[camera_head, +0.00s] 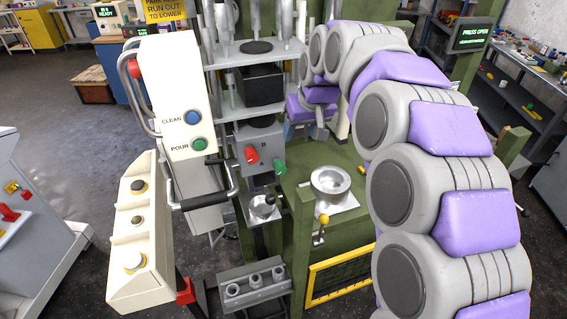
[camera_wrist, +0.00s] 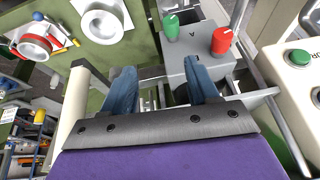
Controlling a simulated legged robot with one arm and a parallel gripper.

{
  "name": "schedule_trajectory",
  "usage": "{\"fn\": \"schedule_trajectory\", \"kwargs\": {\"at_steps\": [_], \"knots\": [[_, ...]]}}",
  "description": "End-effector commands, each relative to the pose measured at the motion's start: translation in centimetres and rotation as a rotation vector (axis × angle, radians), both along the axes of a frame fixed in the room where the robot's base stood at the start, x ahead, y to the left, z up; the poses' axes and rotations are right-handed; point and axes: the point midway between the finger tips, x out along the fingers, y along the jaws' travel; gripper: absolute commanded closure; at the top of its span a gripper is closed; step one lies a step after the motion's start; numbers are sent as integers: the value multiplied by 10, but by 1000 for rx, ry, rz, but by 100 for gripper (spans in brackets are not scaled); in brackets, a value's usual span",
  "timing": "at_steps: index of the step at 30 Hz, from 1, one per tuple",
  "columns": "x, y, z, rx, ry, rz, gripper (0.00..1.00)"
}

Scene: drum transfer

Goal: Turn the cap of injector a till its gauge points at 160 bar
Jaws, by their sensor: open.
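I cannot tell which cap belongs to injector a. In the wrist view the green cap (camera_wrist: 171,27) and red cap (camera_wrist: 221,40) stand beyond my fingertips. My gripper (camera_wrist: 163,78) is open and empty, its blue fingers spread, the right one overlapping the box. In the head view my gripper (camera_head: 299,130) is partly hidden, close to the right of the box. No gauge reading is legible.
A cream panel (camera_head: 180,95) with blue CLEAN and green POUR buttons stands left of the box, with a black-gripped handle (camera_head: 205,200). A round metal cup (camera_head: 330,182) sits below right on the green frame. A yellow-knobbed lever (camera_head: 322,220) and a grey block (camera_head: 254,283) are lower.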

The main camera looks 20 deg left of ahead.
Motion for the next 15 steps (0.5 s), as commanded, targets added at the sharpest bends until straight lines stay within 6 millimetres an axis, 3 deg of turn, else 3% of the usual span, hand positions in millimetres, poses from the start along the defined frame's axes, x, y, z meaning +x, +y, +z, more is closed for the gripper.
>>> {"fn": "schedule_trajectory", "kwargs": {"at_steps": [2, 8, 15], "knots": [[-7, 10, 3, 9, 18, 19, 41], [-7, 11, -8, 15, 30, 26, 41], [4, 19, -48, 16, 29, 26, 41]]}}
